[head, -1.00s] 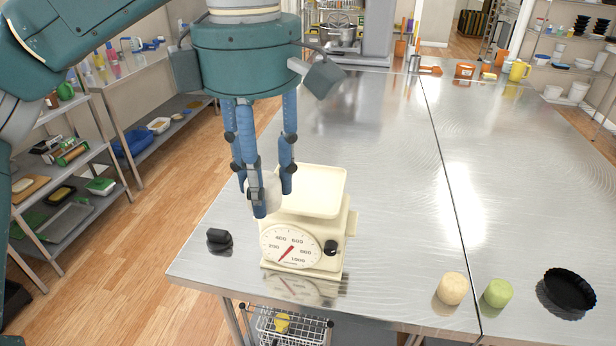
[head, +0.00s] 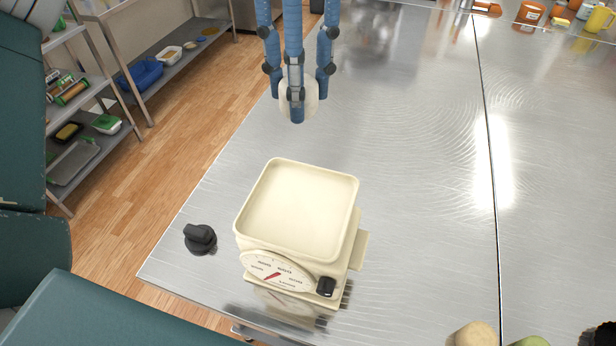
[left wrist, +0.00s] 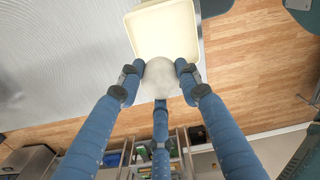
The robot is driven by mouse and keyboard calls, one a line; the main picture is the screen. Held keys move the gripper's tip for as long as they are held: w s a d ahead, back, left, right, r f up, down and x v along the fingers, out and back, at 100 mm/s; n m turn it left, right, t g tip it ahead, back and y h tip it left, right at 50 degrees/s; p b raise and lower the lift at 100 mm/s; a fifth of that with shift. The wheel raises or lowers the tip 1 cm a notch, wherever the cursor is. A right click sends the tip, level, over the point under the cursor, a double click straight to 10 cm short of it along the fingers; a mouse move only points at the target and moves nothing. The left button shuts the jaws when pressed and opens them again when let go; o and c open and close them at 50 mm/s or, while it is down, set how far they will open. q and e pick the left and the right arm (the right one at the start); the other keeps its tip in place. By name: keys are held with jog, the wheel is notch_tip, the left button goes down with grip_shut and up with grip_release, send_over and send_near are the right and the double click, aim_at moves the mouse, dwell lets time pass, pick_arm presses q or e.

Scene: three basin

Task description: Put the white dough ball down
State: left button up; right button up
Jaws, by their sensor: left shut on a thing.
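The white dough ball (head: 312,97) is held between the blue fingers of my left gripper (head: 296,95), above the steel table beyond the scale. In the left wrist view the dough ball (left wrist: 159,76) sits between the three fingers of the gripper (left wrist: 158,85), with the cream scale pan (left wrist: 165,32) behind it. In the head view the cream kitchen scale (head: 298,210) stands near the table's front left corner with an empty pan. The fingers hide part of the ball. My right gripper is not in view.
A small black object (head: 200,238) lies left of the scale. A beige ball (head: 474,335) and a green one (head: 530,341) show at the bottom edge, with a dark tin (head: 603,334) at the right. The table (head: 420,180) is clear right of the scale.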

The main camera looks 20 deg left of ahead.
pick_arm(q)
jog(key=f, duration=0.1)
jog(key=s+f, duration=0.2)
jog(key=f, duration=0.1)
jog(key=shift+f, duration=0.1)
notch_tip(320, 180, down, 4)
jog(key=p, duration=0.2)
send_over(299, 207)
notch_tip(299, 207, down, 6)
jog(key=shift+f, duration=0.4)
notch_tip(299, 207, down, 4)
jog(key=shift+r+p, duration=0.25)
jog(key=shift+p, duration=0.25)
jog(key=shift+f, duration=0.35)
jog(key=o, duration=0.9)
jog(key=shift+o, duration=1.1)
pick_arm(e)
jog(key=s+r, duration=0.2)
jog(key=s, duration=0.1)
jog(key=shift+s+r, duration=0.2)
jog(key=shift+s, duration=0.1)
